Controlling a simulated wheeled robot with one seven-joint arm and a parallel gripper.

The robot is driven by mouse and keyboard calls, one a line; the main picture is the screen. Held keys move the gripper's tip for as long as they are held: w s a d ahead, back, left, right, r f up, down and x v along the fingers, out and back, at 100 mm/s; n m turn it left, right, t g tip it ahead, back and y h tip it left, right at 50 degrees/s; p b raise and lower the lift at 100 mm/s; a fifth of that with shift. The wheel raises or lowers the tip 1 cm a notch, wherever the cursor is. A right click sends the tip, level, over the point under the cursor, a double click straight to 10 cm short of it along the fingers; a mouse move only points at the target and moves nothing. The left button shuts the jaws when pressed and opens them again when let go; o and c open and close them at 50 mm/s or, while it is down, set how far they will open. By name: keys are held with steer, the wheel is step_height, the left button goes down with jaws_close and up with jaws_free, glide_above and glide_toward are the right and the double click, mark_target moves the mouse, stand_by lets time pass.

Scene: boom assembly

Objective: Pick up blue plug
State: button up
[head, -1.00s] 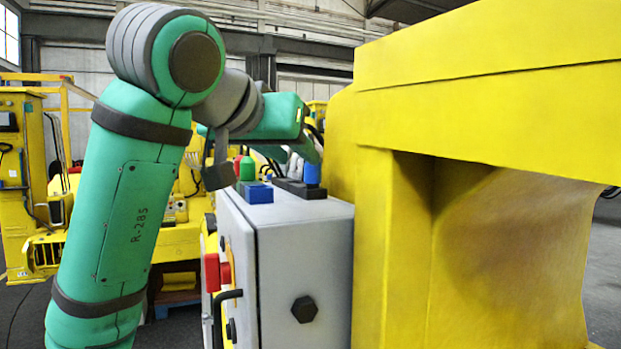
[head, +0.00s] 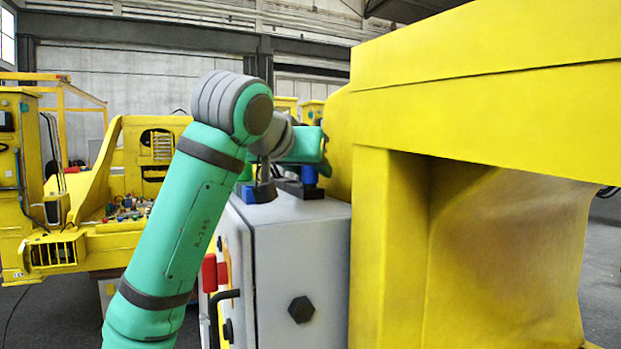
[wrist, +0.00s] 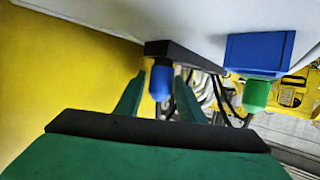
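The blue plug (head: 309,175) stands upright on a black base on top of the grey cabinet. The wrist view shows the same blue plug (wrist: 162,82), upside down in the picture, between the two green fingers of my gripper (wrist: 160,85). The fingers are open, with a visible gap on the left side of the plug. The right finger is very close to it, and I cannot tell whether it touches. In the head view my arm's end hides the fingers and part of the plug.
A green plug (wrist: 257,93) stands on a blue base (wrist: 265,55) beside the blue plug. A large yellow machine frame (head: 375,230) rises close at the right. Black cables hang behind the plugs.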

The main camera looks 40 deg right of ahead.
steer(key=c, duration=0.8)
steer(key=shift+r, duration=0.1)
steer(key=shift+r, duration=1.7)
steer(key=s+a, duration=0.3)
steer(key=a, duration=0.2)
steer(key=s+a, duration=0.3)
steer(key=a, duration=0.2)
steer(key=s+a, duration=0.3)
steer(key=a, duration=0.2)
steer(key=shift+s+a, duration=0.2)
steer(key=shift+r, duration=0.25)
